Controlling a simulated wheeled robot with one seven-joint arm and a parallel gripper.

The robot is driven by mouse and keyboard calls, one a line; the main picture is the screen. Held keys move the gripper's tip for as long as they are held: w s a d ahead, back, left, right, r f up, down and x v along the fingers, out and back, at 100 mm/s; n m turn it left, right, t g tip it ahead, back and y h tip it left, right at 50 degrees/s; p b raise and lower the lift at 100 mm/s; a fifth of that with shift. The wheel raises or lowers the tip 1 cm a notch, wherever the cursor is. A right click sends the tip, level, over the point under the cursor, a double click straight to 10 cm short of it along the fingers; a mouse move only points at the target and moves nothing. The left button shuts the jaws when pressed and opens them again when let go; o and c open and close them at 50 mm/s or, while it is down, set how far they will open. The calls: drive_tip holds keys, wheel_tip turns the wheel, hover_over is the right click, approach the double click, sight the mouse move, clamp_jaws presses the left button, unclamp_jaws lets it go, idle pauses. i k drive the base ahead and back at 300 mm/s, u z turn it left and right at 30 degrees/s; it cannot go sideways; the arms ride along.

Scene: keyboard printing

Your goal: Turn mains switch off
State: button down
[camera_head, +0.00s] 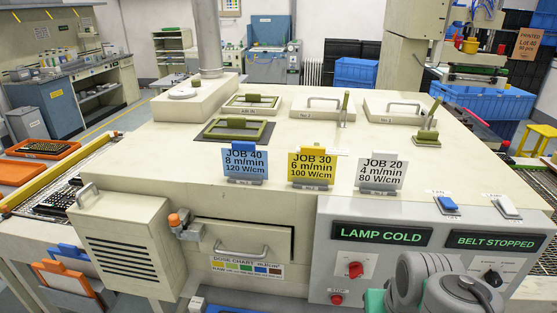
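The grey control panel (322,262) is on the front right of a large cream machine. A red rotary switch (355,269) on a pale plate sits below the "LAMP COLD" display (382,235); it looks like a mains switch, but its label is too small to read. A black rotary knob (492,277) sits farther right, below the "BELT STOPPED" display (496,241). A red button (337,299) is below the red switch, by a "STOP" label. My grey arm links cover the lower middle of the panel. My gripper is not visible.
Job cards in blue (245,162), yellow (311,166) and white (381,173) stand on the machine top. A blue rocker (447,203) and a white rocker (508,207) are above the panel. A drawer (242,240) and louvred box (124,248) project at left.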

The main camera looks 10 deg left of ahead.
sight(356, 269)
drive_tip(key=z, duration=1.15)
drive_tip(key=k, duration=1.1)
drive_tip(key=u, duration=1.8)
drive_tip(key=i, duration=0.5)
drive_tip(key=z, duration=0.1)
